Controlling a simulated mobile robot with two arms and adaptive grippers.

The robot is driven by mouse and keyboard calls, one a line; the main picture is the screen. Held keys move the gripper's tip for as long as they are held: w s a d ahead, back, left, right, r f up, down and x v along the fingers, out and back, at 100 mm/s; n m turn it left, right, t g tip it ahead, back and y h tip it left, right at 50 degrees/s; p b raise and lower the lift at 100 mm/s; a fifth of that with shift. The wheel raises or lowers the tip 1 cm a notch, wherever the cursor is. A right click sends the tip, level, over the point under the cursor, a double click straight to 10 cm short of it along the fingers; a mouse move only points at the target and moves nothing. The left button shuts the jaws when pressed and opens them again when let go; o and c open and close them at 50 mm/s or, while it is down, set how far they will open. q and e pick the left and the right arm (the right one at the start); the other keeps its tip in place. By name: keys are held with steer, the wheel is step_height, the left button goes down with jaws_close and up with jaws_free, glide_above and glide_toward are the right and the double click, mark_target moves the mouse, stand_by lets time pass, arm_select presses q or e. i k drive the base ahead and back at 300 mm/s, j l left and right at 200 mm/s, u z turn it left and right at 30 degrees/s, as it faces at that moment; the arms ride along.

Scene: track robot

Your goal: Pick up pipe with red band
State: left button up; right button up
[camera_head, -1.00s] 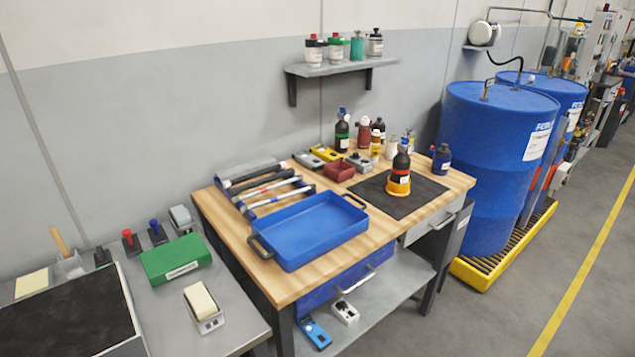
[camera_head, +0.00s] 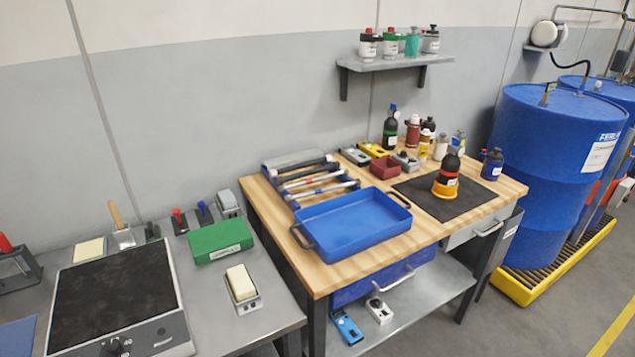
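Several grey pipes with dark ends lie side by side on a rack (camera_head: 283,160) at the back left of the wooden workbench (camera_head: 318,268). The middle pipe (camera_head: 312,178) seems to carry a thin red band, but it is small and hard to make out. The front pipe (camera_head: 326,189) has bluish marks. Neither of my grippers is in view, and nothing touches the pipes.
A blue tray (camera_head: 352,229) stands just in front of the pipes. Bottles and a dark red box (camera_head: 384,169) stand to the right, near a black mat (camera_head: 415,205). A grey table with a green box (camera_head: 221,240) adjoins on the left. Blue drums (camera_head: 548,150) stand right.

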mark_target(280, 189)
steer(key=u, duration=0.2)
steer(key=i+l+u, duration=0.15)
steer(key=l+u, duration=0.15)
steer(key=i+l+u, duration=0.1)
steer(key=l+u, duration=0.55)
steer(key=i+j, duration=0.05)
